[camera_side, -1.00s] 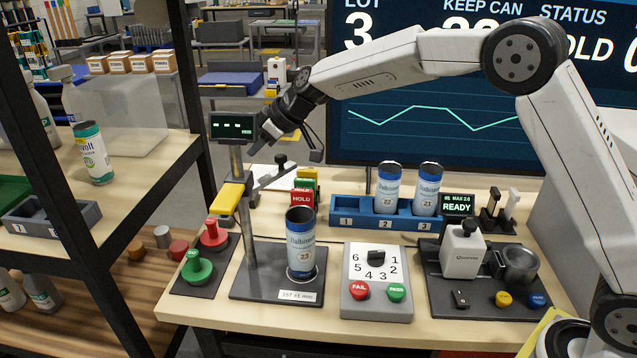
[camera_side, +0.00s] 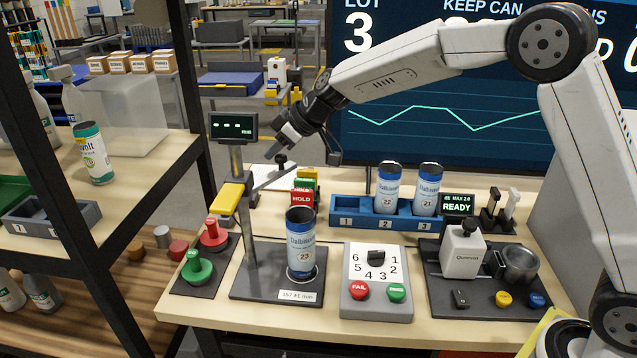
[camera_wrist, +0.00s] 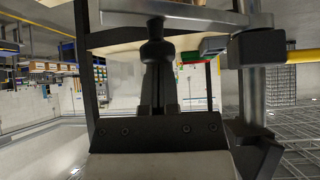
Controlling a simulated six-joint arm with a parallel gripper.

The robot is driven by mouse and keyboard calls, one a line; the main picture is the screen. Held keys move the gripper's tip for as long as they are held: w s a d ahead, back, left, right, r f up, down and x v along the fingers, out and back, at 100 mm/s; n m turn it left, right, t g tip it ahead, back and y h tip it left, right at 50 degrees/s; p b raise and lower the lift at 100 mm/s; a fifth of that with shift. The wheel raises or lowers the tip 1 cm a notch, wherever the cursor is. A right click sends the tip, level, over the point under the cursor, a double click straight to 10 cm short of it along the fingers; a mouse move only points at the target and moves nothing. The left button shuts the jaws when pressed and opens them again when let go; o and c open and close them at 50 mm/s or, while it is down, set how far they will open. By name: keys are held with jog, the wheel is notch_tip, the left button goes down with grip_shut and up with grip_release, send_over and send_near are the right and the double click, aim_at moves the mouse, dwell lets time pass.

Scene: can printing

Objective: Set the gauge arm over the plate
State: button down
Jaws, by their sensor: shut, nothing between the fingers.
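The gauge stand has a grey post (camera_side: 241,170) on a dark plate (camera_side: 262,285) labelled 157 ±1 mm. Its gauge arm (camera_side: 268,180) reaches from the post toward the back right, with a dark knob (camera_side: 281,159) near its end. A blue and white can (camera_side: 301,250) stands upright on the plate's right part. My gripper (camera_side: 279,147) is shut and empty, close by the knob. In the wrist view, the closed fingers (camera_wrist: 158,88) point at the knob (camera_wrist: 157,50) under the arm bar (camera_wrist: 185,12). I cannot tell whether they touch.
A yellow lever (camera_side: 228,199) sticks out left of the post, below a small display (camera_side: 233,126). Coloured HOLD blocks (camera_side: 304,190) stand behind the can. A blue rack (camera_side: 350,210) with two cans is to the right, behind the FAIL/PASS button box (camera_side: 375,285).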

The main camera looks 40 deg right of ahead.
aim_at(280, 160)
jog(key=shift+s+d+m+t+h, duration=0.1)
jog(key=shift+s+m+t+h, duration=0.25)
jog(key=shift+s+m, duration=0.25)
dwell(0.3)
jog(key=shift+s+d+m+t+h, duration=0.15)
jog(key=shift+s+m+t+h, duration=0.1)
jog(key=shift+s+m+h, duration=0.6)
jog(key=s+a, duration=0.2)
jog(key=s, duration=0.5)
jog(key=shift+w, duration=0.15)
dwell(0.5)
notch_tip(280, 160, up, 8)
jog(key=s, duration=0.3)
jog(key=shift+a, duration=0.45)
dwell(0.5)
